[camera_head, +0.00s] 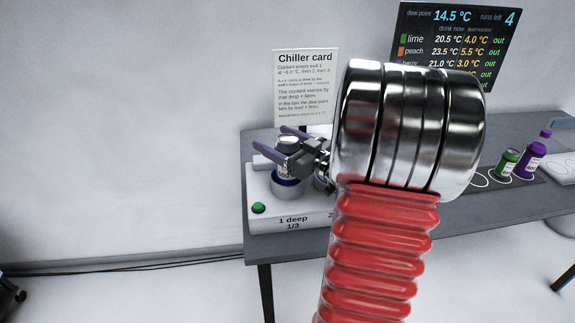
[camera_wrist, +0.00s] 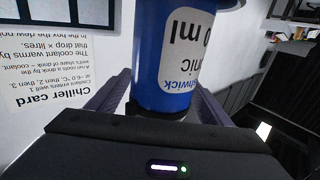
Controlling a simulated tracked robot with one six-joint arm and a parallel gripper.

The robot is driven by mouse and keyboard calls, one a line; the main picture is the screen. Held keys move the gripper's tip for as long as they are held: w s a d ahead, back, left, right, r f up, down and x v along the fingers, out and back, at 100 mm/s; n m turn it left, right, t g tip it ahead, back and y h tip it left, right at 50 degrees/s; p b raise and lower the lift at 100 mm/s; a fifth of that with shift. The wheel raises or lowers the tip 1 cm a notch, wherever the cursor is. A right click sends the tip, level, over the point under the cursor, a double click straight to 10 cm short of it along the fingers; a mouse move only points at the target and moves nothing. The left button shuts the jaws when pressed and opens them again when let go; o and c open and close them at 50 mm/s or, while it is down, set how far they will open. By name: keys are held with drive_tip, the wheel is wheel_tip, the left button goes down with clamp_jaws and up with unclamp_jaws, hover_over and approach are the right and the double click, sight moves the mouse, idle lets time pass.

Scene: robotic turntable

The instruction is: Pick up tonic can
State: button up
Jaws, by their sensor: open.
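The tonic can (camera_wrist: 150,60) fills the top middle of the wrist view. It is blue with a white label, part of whose text reads "nic". In the head view the can (camera_head: 288,143) stands upright at well 1 of the chiller (camera_head: 270,208), partly covered by my gripper. My gripper (camera_head: 269,142) is open at the can, its purple fingers reaching to either side of it. The fingers also show in the wrist view (camera_wrist: 158,98), flanking the can. I cannot tell whether they touch it.
A green can (camera_head: 507,163) and a purple bottle (camera_head: 531,160) stand on a dark mat at the right. The Chiller card (camera_head: 306,85) stands behind the chiller, and a dark display board (camera_head: 458,40) is at the back. A green button (camera_head: 258,208) sits on the chiller's front left.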

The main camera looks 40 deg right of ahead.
drive_tip(key=shift+c, duration=0.5)
clamp_jaws()
idle(0.8)
drive_tip(key=shift+r, duration=0.1)
